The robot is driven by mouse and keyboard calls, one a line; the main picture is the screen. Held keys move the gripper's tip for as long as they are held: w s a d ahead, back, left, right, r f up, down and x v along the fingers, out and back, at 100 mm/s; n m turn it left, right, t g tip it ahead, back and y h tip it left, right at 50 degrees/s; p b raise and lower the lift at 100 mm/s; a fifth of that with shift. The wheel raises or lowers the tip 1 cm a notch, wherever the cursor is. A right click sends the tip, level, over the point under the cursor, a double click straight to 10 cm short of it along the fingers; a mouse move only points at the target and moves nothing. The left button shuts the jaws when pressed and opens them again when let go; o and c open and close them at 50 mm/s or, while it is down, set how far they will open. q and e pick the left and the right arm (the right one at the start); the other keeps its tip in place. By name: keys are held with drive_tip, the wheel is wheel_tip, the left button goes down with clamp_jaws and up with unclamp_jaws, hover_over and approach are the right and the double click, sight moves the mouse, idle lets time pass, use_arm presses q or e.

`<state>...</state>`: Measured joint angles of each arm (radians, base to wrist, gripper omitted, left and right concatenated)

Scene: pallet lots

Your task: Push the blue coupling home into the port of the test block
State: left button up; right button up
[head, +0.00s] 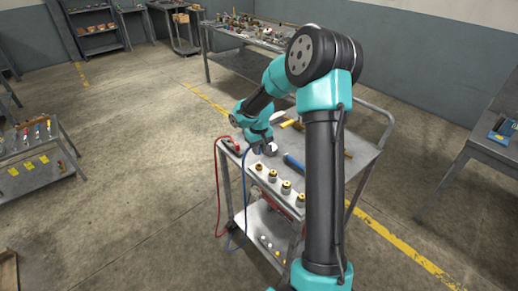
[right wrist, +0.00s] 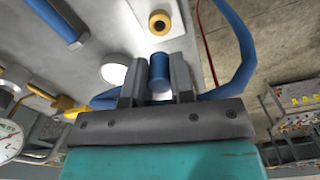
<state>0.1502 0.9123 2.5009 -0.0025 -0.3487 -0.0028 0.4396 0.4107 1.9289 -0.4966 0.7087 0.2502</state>
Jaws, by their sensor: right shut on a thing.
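My right gripper (head: 263,147) is over the near left part of the grey cart. In the right wrist view its two fingers (right wrist: 158,82) are shut on the blue coupling (right wrist: 159,68), a short blue cylinder. A white block (right wrist: 146,31) with a brass-ringed, dark-centred port (right wrist: 159,22) lies just beyond the coupling's end, and a gap shows between them. I cannot tell for sure that this is the test block. The coupling is too small to make out in the head view. My left gripper is in neither view.
Several brass-topped fittings (head: 286,187) stand along the cart's (head: 329,165) near edge. A blue hose (right wrist: 239,50) loops beside the gripper, and a red hose (head: 216,185) hangs off the cart's left. A gauge (right wrist: 8,139) and brass fittings are close on the wrist view's left. A blue-handled tool (head: 293,162) lies on the top.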

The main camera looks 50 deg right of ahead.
drive_tip(key=shift+f, duration=0.15)
drive_tip(key=shift+f, duration=2.75)
drive_tip(key=shift+f, duration=0.55)
drive_tip(key=o, duration=0.9)
drive_tip(key=shift+o, duration=0.2)
drive_tip(key=shift+r, duration=0.1)
wheel_tip(320, 180, up, 17)
drive_tip(key=shift+r, duration=0.1)
idle(0.4)
